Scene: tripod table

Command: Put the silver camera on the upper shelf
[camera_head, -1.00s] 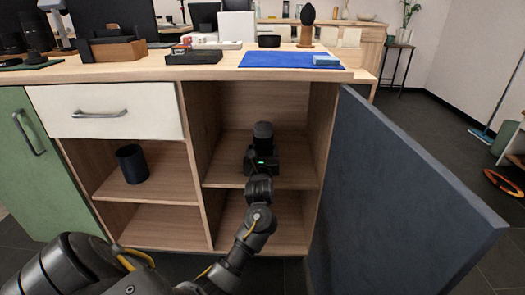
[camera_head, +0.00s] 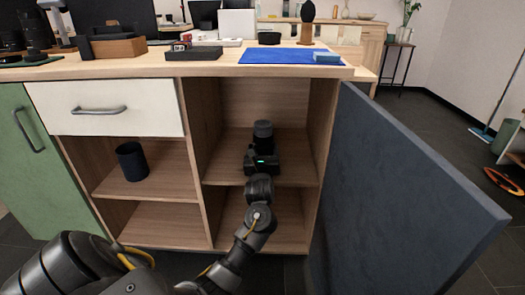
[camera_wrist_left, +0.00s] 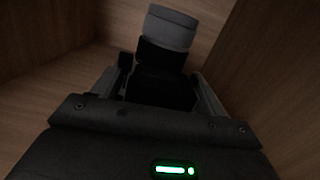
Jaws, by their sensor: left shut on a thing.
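The silver camera (camera_head: 263,130) shows as a grey lens barrel with a dark body inside the upper right compartment of the cabinet. It also shows in the left wrist view (camera_wrist_left: 170,28), its dark body between the fingers. My left gripper (camera_head: 263,151) is shut on it and reaches in through the open front. The gripper's fingers also show in the left wrist view (camera_wrist_left: 160,88). The camera is over the upper shelf (camera_head: 225,172); I cannot tell whether it touches the board. The gripper hides its lower part. My right gripper is not in view.
A dark blue door (camera_head: 400,190) stands open to the right of the compartment. A wooden divider (camera_head: 193,150) bounds it on the left. A dark cup (camera_head: 132,162) stands in the left compartment. The tabletop above holds a blue mat (camera_head: 285,57) and trays.

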